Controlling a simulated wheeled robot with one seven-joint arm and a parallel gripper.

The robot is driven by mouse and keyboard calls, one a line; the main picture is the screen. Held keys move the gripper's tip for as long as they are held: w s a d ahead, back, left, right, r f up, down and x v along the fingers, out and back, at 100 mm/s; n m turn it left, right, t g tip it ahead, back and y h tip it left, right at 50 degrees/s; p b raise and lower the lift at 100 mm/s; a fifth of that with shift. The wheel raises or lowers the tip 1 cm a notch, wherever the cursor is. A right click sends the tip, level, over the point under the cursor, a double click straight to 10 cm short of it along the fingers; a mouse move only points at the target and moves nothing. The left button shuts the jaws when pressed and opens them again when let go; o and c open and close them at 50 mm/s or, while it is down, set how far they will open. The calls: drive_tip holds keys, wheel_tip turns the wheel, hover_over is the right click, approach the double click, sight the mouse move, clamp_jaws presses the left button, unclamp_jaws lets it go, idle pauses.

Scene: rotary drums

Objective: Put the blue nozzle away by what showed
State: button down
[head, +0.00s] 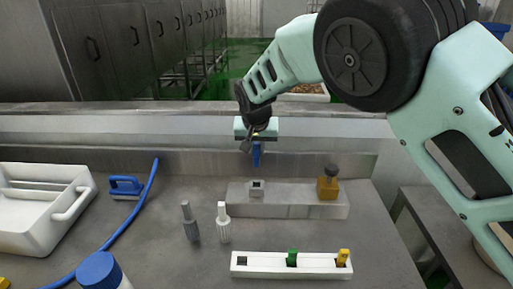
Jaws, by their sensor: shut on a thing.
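My gripper (257,140) is shut on the blue nozzle (256,155), which points downward. It hangs in the air above the grey raised block (285,208) near the back of the counter. The rack's left slot looks dark and empty.
A brass fitting with a dark knob (328,184) stands on the block's right. Two grey-and-white bottles (223,222) stand left of the block. A blue hose (125,223), a blue-handled brush (126,187), a white tub (35,210) and a blue-capped container (100,270) are at left.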

drive_tip(key=shift+r+p, duration=1.5)
drive_tip(key=shift+r, duration=1.2)
